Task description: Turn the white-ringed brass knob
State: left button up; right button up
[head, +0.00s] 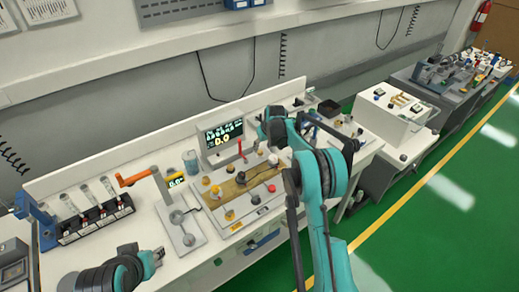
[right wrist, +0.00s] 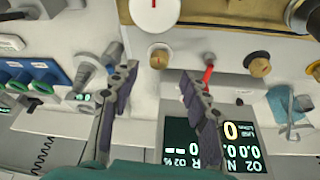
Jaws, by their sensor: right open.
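Several brass knobs stand on the bench unit. In the right wrist view a small brass knob (right wrist: 159,58) lies just ahead of the space between my fingers; its rim is too small to tell for sure whether it is the white-ringed one. Another brass knob with a dark collar (right wrist: 257,63) is to its right. My right gripper (right wrist: 165,78) is open and empty, with no knob between its fingers. In the head view my right arm reaches over the unit and hides much of that gripper. My left gripper (head: 154,260) is low at the left, over the bench front, its fingers unclear.
A red lever (right wrist: 208,74) rises by my right-hand finger in the wrist view. A lit display (head: 222,138) stands at the back. An orange-handled stand (head: 140,177) and a vial rack (head: 95,222) are at the left. A white dial (right wrist: 155,14) is at the wrist view's top.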

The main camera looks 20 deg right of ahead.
aim_at(261, 152)
jog(key=x, duration=0.5)
jog(key=shift+w+f+b, duration=0.1)
jog(key=shift+b, duration=0.25)
jog(key=shift+c, duration=0.3)
grip_shut()
